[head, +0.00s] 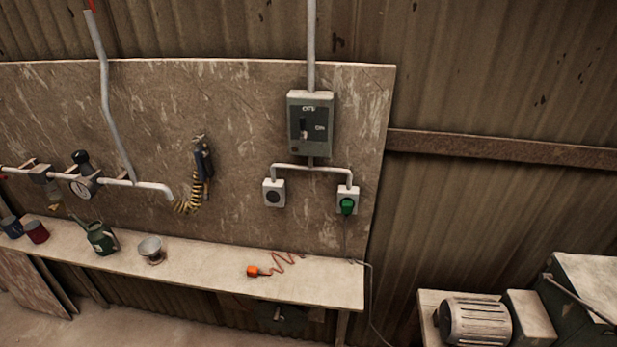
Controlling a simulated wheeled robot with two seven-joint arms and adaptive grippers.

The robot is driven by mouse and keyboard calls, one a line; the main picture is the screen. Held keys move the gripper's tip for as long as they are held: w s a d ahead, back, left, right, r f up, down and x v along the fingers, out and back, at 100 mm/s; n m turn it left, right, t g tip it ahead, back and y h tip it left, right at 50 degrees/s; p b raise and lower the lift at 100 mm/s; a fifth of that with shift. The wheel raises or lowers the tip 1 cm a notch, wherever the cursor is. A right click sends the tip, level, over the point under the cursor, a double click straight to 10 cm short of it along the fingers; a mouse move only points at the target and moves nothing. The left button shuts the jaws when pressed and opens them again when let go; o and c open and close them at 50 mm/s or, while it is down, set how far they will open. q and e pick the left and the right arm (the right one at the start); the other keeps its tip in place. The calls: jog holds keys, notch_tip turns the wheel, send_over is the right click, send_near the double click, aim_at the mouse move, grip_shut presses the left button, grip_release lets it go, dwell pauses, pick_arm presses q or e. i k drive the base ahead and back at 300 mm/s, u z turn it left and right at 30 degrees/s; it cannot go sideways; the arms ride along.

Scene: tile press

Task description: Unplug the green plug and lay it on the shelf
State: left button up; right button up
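The green plug (347,206) sits in the right-hand white socket (347,193) on the wall panel. A thin cable hangs from it, passes over the shelf's right end and drops below. The shelf (330,282) is a long pale board along the foot of the panel. An orange plug (253,271) with a coiled red cord lies on it, below the empty-looking left socket (274,193). Neither of my grippers shows in the head view.
A grey switch box (310,122) marked OFF and ON hangs above the sockets. A metal cup (151,249), a green watering can (101,238) and small pots stand on the shelf's left half. A motor (475,322) stands at lower right. The shelf's right end is mostly clear.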

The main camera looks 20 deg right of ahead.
aim_at(347, 206)
jog(key=u, duration=1.3)
jog(key=i, duration=1.45)
jog(key=z, duration=2.5)
